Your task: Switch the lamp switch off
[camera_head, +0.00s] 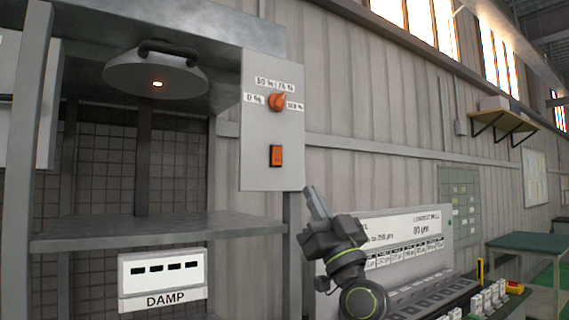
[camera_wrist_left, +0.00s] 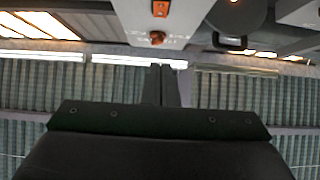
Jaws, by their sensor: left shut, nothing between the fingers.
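The lamp switch (camera_head: 276,156) is an orange rocker on the lower part of a grey panel (camera_head: 259,178). It also shows in the left wrist view (camera_wrist_left: 160,8) at the top edge. An orange rotary knob (camera_head: 278,102) with percent labels sits above it in the head view. My left gripper (camera_head: 314,192) is shut and empty, just right of the panel's lower right corner in the picture, apart from the switch. Its fingers show in the left wrist view (camera_wrist_left: 161,72). My right gripper is not in view.
A metal shelf (camera_head: 150,232) lies under the lamp, with a DAMP box (camera_head: 162,280) below it. A grey post (camera_head: 292,225) stands under the panel. A labelled white board (camera_head: 400,228) and a console stand behind my arm.

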